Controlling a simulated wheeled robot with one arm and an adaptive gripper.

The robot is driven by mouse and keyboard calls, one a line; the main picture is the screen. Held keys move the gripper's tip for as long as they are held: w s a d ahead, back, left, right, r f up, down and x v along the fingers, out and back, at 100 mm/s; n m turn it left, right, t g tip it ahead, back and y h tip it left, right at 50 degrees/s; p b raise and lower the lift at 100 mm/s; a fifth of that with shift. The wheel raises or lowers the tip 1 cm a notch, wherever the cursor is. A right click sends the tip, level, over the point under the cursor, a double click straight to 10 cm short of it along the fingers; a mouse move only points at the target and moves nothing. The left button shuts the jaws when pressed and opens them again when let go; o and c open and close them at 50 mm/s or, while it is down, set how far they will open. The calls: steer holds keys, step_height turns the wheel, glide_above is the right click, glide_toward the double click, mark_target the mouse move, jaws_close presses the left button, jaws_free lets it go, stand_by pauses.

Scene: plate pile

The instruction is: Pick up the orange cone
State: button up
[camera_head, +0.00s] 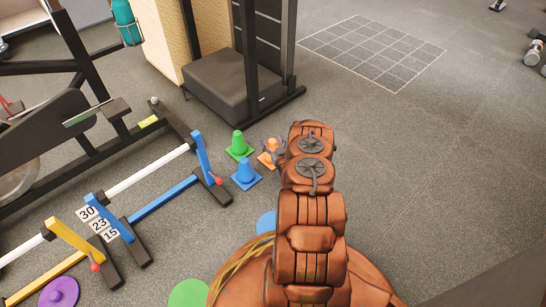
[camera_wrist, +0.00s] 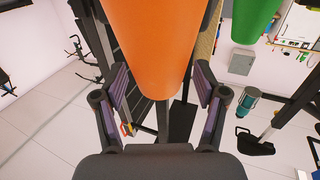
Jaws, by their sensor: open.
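The orange cone (camera_head: 267,158) stands on the grey floor, at the end of my arm in the head view. It is partly hidden by my gripper and arm. In the wrist view the orange cone (camera_wrist: 158,40) fills the upper middle, very close. My gripper (camera_wrist: 160,88) is open, with one purple-padded finger on each side of the cone. A gap shows beside the pads, and I cannot tell whether any part touches the cone.
A green cone (camera_head: 239,146) and a blue cone (camera_head: 246,174) stand just left of the orange one. A black bench (camera_head: 232,85) with a rack is behind.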

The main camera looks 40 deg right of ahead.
jaws_close()
stand_by(0.6)
